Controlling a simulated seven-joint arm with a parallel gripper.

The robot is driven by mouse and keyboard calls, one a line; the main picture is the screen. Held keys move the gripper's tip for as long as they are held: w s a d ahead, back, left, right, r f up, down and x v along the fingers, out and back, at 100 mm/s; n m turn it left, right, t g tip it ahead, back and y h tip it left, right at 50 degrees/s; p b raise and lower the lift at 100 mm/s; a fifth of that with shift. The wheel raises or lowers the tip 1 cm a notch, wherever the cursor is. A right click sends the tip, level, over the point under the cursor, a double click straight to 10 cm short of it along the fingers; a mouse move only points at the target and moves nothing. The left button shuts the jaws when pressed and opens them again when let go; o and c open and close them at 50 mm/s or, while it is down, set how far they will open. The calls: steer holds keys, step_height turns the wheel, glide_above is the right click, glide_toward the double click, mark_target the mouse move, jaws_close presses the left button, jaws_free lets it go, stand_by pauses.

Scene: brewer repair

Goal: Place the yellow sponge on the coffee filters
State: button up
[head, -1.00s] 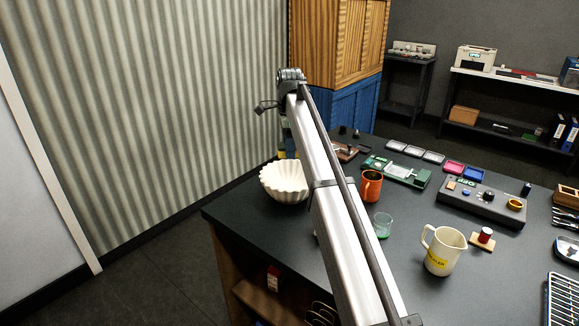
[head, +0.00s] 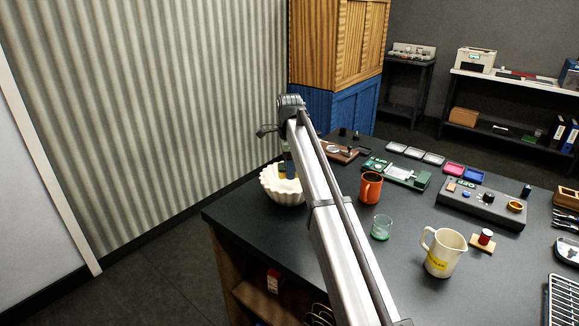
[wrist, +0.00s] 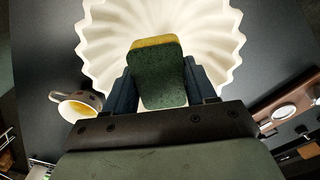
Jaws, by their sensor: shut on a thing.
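The coffee filters (head: 270,190) are a white fluted stack, open at the top, at the table's near left corner in the head view. They also fill the upper part of the wrist view (wrist: 98,32). My gripper (head: 288,171) points down over the filters' opening. In the wrist view my gripper (wrist: 161,82) is shut on the sponge (wrist: 158,72), with a dark blue finger on each side. The sponge shows a green face and a yellow edge, and lies over the middle of the filters. Whether it touches them I cannot tell. The head view hardly shows it.
An orange mug (head: 371,187), a small glass with green content (head: 381,228) and a cream pitcher (head: 443,252) stand right of my arm. A green circuit board (head: 397,173) and a grey control box (head: 480,204) lie farther back. Bare dark tabletop (head: 250,236) lies in front of the filters.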

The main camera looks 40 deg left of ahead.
steer(key=o, duration=1)
step_height(320, 180, up, 12)
steer(key=shift+r, duration=0.15)
